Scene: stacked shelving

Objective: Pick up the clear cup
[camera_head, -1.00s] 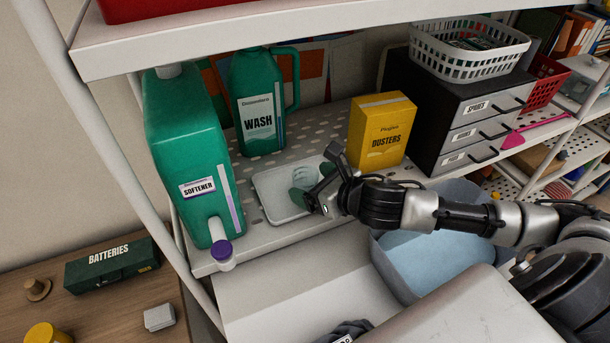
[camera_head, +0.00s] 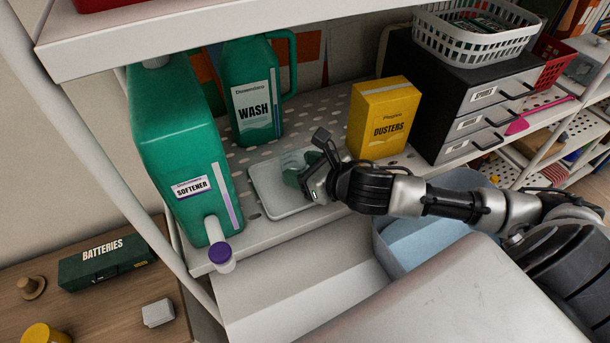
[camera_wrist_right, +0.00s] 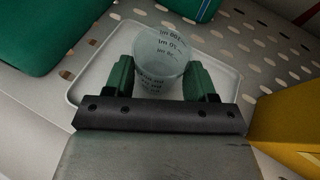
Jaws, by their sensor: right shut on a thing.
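The clear cup (camera_wrist_right: 160,52) has dark measuring marks and stands on a white tray (camera_head: 268,200) on the perforated shelf. In the wrist view the two green finger pads of my right gripper (camera_wrist_right: 163,82) lie on either side of the cup and are shut on it. In the head view my right gripper (camera_head: 304,178) reaches in from the right over the tray, and its hand and fingers hide most of the cup. The cup looks upright on or very near the tray; I cannot tell if it touches. My left gripper is not in view.
A green softener jug (camera_head: 180,140) stands left of the tray, a wash bottle (camera_head: 254,95) behind it, and a yellow dusters box (camera_head: 381,118) to the right. A drawer unit (camera_head: 474,95) stands further right.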

